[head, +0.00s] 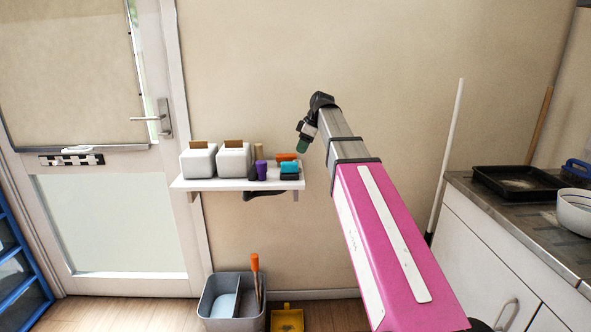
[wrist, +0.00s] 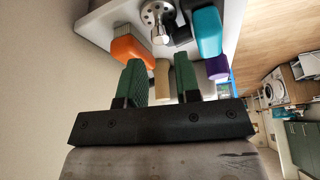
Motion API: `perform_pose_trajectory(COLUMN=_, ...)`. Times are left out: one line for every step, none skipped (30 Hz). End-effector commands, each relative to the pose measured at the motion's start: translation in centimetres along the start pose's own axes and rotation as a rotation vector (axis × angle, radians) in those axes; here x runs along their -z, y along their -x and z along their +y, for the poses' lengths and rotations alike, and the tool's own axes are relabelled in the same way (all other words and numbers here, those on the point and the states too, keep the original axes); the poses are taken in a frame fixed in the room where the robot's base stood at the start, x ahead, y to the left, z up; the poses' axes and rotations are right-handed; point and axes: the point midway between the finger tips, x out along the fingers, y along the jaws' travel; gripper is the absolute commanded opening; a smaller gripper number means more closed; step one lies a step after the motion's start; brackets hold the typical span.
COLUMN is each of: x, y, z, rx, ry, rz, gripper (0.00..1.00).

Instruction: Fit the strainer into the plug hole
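The strainer (wrist: 157,14) is a round metal disc with holes and a short knob, lying on the white shelf in the wrist view. I cannot make it out in the head view. My gripper (wrist: 159,63) has two green fingers, apart, with nothing held between them. The strainer lies beyond the fingertips, not touching them. In the head view my gripper (head: 302,146) hangs by the right end of the wall shelf (head: 215,185), above the small items there. No plug hole or sink shows in either view.
By the strainer are an orange item (wrist: 131,48), a teal item (wrist: 207,34), a purple item (wrist: 217,69) and a tan cylinder (wrist: 162,80). Two white toasters (head: 234,160) fill the shelf's left. A black tray (head: 517,182) and white bowl (head: 577,212) stand on the right counter.

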Motion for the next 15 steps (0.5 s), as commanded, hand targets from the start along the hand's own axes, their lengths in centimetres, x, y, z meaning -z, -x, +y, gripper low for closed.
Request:
perform_pose_trajectory(x=0.0, y=-0.8, z=-0.1, rx=0.001, ry=0.0, rz=0.0, gripper=0.31)
perform_pose_trajectory(x=0.0, y=-1.0, z=0.0, rx=0.0, ry=0.0, rz=0.0, gripper=0.31)
perform_pose_trajectory(x=0.0, y=-1.3, z=0.0, rx=-0.001, ry=0.0, rz=0.0, gripper=0.31)
perform_pose_trajectory(x=0.0, y=-1.5, z=0.0, rx=-0.001, ry=0.0, rz=0.0, gripper=0.31)
perform_pose_trajectory(x=0.0, y=-1.6, z=0.0, rx=-0.001, ry=0.0, rz=0.0, gripper=0.31)
perform_pose_trajectory(x=0.0, y=-1.8, z=0.0, rx=-0.001, ry=0.0, rz=0.0, gripper=0.31)
perform_pose_trajectory(x=0.0, y=-2.0, z=0.0, rx=-0.001, ry=-0.001, rz=0.0, gripper=0.31)
perform_pose_trajectory(x=0.0, y=-2.2, z=0.0, rx=0.0, ry=-0.001, rz=0.0, gripper=0.31)
perform_pose_trajectory(x=0.0, y=-2.6, z=0.0, rx=0.0, ry=-0.001, rz=0.0, gripper=0.31)
perform_pose_trajectory(x=0.0, y=-3.0, z=-0.1, rx=0.001, ry=-0.001, rz=0.0, gripper=0.31)
perform_pose_trajectory(x=0.0, y=-3.4, z=-0.1, rx=0.0, ry=-0.001, rz=0.0, gripper=0.31)
perform_pose_trajectory(x=0.1, y=-3.9, z=-0.1, rx=0.0, ry=-0.001, rz=0.0, gripper=0.31)
perform_pose_trajectory(x=0.1, y=-4.3, z=-0.1, rx=0.0, ry=-0.001, rz=0.0, gripper=0.31)
perform_pose_trajectory(x=0.1, y=-4.8, z=-0.1, rx=0.001, ry=-0.001, rz=0.0, gripper=0.31)
perform_pose_trajectory(x=0.1, y=-5.4, z=-0.1, rx=0.001, ry=-0.001, rz=-0.001, gripper=0.31)
